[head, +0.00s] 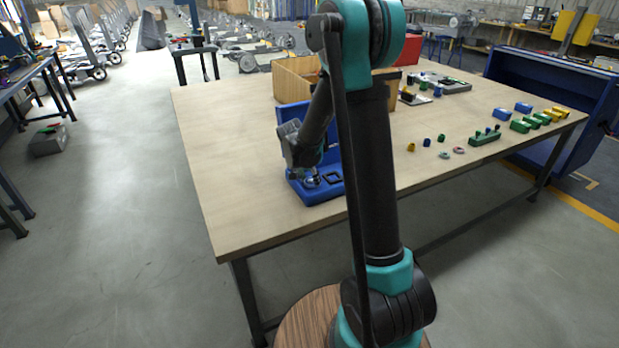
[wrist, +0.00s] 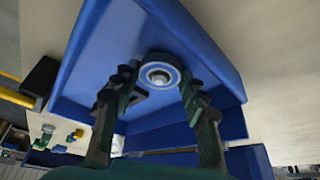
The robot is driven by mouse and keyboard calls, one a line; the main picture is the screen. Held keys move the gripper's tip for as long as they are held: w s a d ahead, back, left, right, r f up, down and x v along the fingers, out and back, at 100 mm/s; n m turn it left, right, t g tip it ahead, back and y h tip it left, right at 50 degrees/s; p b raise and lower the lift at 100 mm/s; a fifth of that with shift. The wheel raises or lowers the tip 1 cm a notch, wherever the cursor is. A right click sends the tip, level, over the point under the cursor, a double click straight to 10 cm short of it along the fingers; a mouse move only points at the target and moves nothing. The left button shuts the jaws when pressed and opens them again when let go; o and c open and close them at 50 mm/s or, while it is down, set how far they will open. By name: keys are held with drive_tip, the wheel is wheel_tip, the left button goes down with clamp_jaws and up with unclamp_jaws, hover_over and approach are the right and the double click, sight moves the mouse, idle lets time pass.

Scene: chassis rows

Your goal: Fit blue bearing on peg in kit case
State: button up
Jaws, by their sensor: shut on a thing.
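The blue kit case (head: 327,193) lies open on the wooden table, its lid raised at the back. It fills much of the wrist view (wrist: 200,50). My gripper (head: 309,177) points down into the left part of the case. In the wrist view my gripper (wrist: 159,80) is shut on the blue bearing (wrist: 160,70), a ring with a blue band and a bright metal middle. The bearing is low over the case floor. I cannot tell whether it sits around the peg, as the peg is not clearly seen. A dark square recess (head: 333,178) shows right of my gripper.
A wooden box (head: 293,78) stands behind the case. Small yellow and blue parts (head: 426,143) and rings (head: 459,150) lie to the right, with a green block (head: 485,138) beyond. Several blue and green blocks (head: 521,126) sit at the far right. The table's left side is clear.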

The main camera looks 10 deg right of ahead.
drive_tip(key=shift+f, duration=0.15)
drive_tip(key=o, duration=1.3)
drive_tip(key=v, duration=1.2)
